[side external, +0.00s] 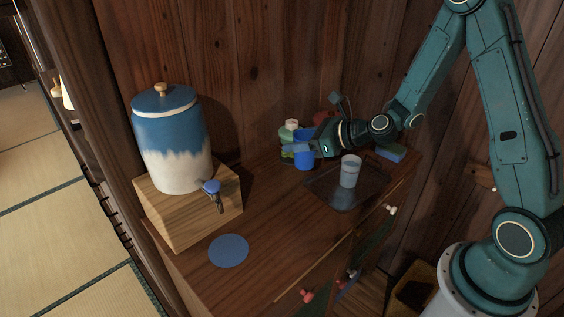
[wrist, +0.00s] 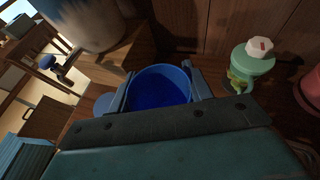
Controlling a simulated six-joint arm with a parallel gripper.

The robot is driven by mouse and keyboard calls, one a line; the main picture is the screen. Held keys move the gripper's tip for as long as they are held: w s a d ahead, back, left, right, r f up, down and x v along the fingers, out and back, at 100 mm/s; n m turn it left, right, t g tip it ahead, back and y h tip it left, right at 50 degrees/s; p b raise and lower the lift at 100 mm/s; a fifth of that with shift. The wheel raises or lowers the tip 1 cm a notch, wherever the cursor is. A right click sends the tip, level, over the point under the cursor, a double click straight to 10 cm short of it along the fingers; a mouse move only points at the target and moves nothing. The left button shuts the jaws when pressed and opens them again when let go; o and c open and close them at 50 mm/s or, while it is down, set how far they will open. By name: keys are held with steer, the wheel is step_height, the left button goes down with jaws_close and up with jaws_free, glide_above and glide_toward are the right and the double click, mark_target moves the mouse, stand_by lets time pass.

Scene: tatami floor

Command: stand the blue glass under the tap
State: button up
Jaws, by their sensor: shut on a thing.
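The blue glass (side external: 304,160) is upright between the fingers of my gripper (side external: 307,150), at the back of the cabinet top. In the wrist view I look into its open rim (wrist: 160,88), with a finger on each side. I cannot tell whether its base touches the wood. The tap (side external: 211,188) has a blue handle and sticks out from the front of a blue-and-white crock (side external: 172,140), well left of the glass. It also shows at the upper left of the wrist view (wrist: 58,64). A flat blue disc (side external: 228,250) lies on the cabinet top in front of the tap.
The crock stands on a wooden block (side external: 190,215). A dark tray (side external: 335,196) holds a pale glass (side external: 350,171), right of my gripper. A green bottle (wrist: 252,66) stands close behind. A blue-and-green sponge (side external: 391,153) lies at the right. The wood between disc and tray is clear.

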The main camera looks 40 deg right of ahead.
steer(key=shift+r, duration=2.95)
steer(key=a+f+n+g+y, duration=0.1)
steer(key=a+f, duration=0.4)
steer(key=a, duration=0.3)
steer(key=a+f+n+g+y, duration=0.1)
steer(key=a+f, duration=0.3)
steer(key=a, duration=0.4)
steer(key=w+a+f+n+g+y, duration=0.1)
steer(key=a+f+n+y, duration=0.1)
steer(key=a+f, duration=0.3)
steer(key=shift+a+f+n+y, duration=0.3)
steer(key=shift+a, duration=1.75)
steer(key=shift+w+f, duration=0.1)
steer(key=shift+f, duration=2.45)
steer(key=shift+f, duration=0.1)
